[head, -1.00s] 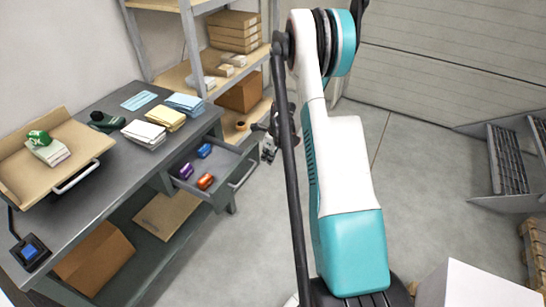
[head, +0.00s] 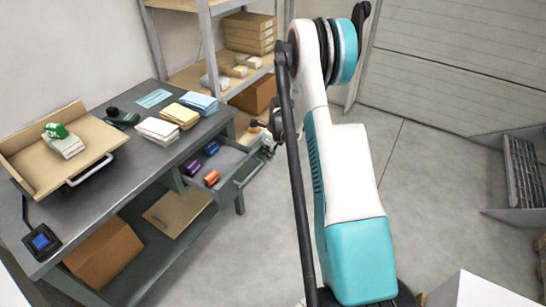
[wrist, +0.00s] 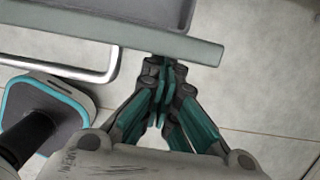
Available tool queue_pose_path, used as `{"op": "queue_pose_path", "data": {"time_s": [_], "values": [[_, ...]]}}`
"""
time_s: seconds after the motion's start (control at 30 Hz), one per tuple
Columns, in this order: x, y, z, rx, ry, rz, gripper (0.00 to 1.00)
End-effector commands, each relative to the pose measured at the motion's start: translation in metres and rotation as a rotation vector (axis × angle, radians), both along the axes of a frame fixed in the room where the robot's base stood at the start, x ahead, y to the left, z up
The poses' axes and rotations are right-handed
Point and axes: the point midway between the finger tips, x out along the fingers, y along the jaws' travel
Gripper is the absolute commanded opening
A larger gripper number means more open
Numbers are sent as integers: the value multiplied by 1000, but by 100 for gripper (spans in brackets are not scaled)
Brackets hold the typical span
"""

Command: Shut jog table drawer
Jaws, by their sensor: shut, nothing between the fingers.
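The grey jog table (head: 110,135) stands at the left in the head view. Its drawer (head: 228,157) is pulled out at the right end, with purple, blue and orange spool-like items inside. The drawer front has a bar handle (head: 250,172); the handle also shows in the wrist view (wrist: 75,75). My gripper (head: 266,146) is at the far end of the drawer front. In the wrist view my gripper (wrist: 164,68) is shut and empty, its tips at the outer face of the drawer front (wrist: 190,47), near its right end. I cannot tell whether they touch.
A shelf unit (head: 245,70) with boxes stands behind. The floor right of the drawer is clear.

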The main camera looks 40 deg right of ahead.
Motion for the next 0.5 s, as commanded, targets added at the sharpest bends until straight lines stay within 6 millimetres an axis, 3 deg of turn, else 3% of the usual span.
{"op": "queue_pose_path", "data": {"time_s": [0.5], "values": [[119,45,0,1,-1,3,0]]}}
